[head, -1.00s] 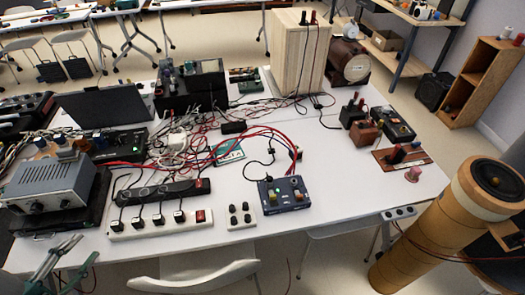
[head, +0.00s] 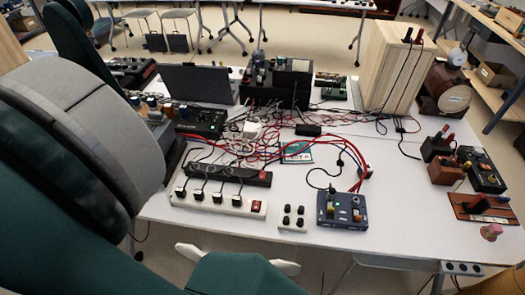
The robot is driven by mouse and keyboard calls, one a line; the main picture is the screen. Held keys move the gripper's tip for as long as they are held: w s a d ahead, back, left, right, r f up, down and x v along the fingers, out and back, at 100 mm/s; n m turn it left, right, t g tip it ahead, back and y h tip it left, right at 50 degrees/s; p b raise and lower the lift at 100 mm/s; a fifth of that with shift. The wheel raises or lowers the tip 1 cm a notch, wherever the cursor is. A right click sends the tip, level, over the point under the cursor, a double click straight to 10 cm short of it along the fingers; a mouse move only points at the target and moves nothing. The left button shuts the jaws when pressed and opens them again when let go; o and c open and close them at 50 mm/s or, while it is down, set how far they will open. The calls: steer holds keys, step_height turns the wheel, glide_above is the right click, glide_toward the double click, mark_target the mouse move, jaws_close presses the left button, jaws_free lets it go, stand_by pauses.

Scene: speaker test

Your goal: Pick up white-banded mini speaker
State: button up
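I cannot make out a white-banded mini speaker for certain in the current head view. The tan tube with a white band and a black speaker cone on top, seen earlier at the right, is outside the picture now. A dark brown rounded object (head: 447,90) with a pale round label stands at the table's back right; I cannot tell if it is a speaker. My arm's dark green and grey links fill the left side and part of the bottom.
The white table (head: 400,225) holds power strips (head: 217,201), a blue switch box (head: 342,210), tangled cables and a pale wooden box (head: 390,68). Small brown devices (head: 445,171) stand at the right.

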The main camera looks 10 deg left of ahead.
steer(key=w+d+n+g+h+p, duration=0.1)
steer(key=w+d+g, duration=0.3)
steer(key=w+d, duration=0.95)
steer(key=w+d+n+g+p, duration=0.1)
steer(key=w+d+g+p, duration=0.15)
steer(key=w+d, duration=1.1)
steer(key=g+y+p, duration=0.3)
steer(key=g+y, duration=0.1)
steer(key=g, duration=0.2)
glide_toward(366, 167)
steer(key=shift+x, duration=1.5)
steer(key=shift+d, duration=0.1)
steer(key=shift+x, duration=1.3)
steer(key=shift+b+x, duration=1.05)
steer(key=shift+x, duration=1.5)
